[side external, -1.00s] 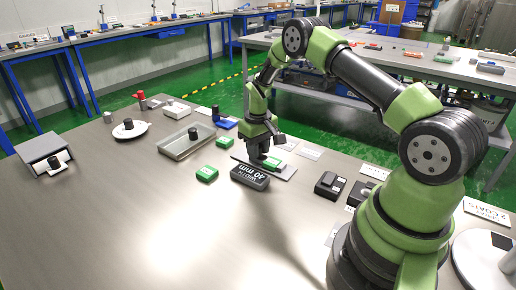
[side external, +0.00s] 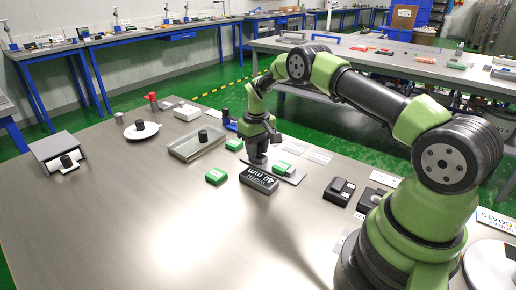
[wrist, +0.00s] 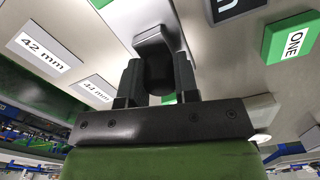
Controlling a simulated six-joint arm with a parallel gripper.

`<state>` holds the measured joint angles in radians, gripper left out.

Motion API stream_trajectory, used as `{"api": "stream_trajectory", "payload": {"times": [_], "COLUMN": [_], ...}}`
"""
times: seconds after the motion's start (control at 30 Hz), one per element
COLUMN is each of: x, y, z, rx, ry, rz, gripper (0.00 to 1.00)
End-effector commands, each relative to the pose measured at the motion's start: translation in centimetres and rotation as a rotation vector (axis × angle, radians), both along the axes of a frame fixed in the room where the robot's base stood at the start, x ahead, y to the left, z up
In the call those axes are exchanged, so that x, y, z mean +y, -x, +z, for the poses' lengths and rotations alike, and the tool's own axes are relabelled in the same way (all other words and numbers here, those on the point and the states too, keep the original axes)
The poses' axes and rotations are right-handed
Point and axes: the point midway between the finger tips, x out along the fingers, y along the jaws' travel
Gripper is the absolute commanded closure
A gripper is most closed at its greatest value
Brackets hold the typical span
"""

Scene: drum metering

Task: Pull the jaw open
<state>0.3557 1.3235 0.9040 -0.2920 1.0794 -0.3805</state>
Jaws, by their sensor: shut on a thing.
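My gripper (side external: 258,161) points down at the grey plate (side external: 294,180) in the middle of the bench. In the wrist view its two dark fingers (wrist: 157,82) stand on either side of a dark upright post of the jaw (wrist: 156,45), which has a grey top face. The fingers are shut on it, and they hide its lower part. A green block (side external: 282,167) lies on the plate to the right of the gripper, with a small gap between them. The dark block marked 40 mm (side external: 258,180) lies just in front.
A loose green block (side external: 216,176) lies to the left, and another (side external: 234,144) lies behind. A shallow tray (side external: 190,150) with a dark cylinder stands behind left. White labels (side external: 320,157) lie to the right, near dark boxes (side external: 338,190). The front left bench is clear.

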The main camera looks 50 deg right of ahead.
Motion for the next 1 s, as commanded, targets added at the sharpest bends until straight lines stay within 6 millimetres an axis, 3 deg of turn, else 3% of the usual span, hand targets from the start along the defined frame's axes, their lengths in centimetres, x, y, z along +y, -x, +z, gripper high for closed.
{"api": "stream_trajectory", "payload": {"times": [0.03, 0.07, 0.17, 0.53, 1.0], "x": [0.0, 0.0, 0.0, 0.0, 0.0], "y": [-0.4, -0.4, -0.3, -0.3, -0.3], "z": [0.1, 0.1, 0.1, 1.0, 9.1], "rx": [-0.016, -0.016, -0.014, -0.013, -0.014], "ry": [0.005, 0.005, 0.005, 0.003, 0.005], "rz": [0.006, 0.006, 0.006, 0.004, 0.005], "gripper": [1.00, 0.67, 0.46, 0.46, 0.46]}}
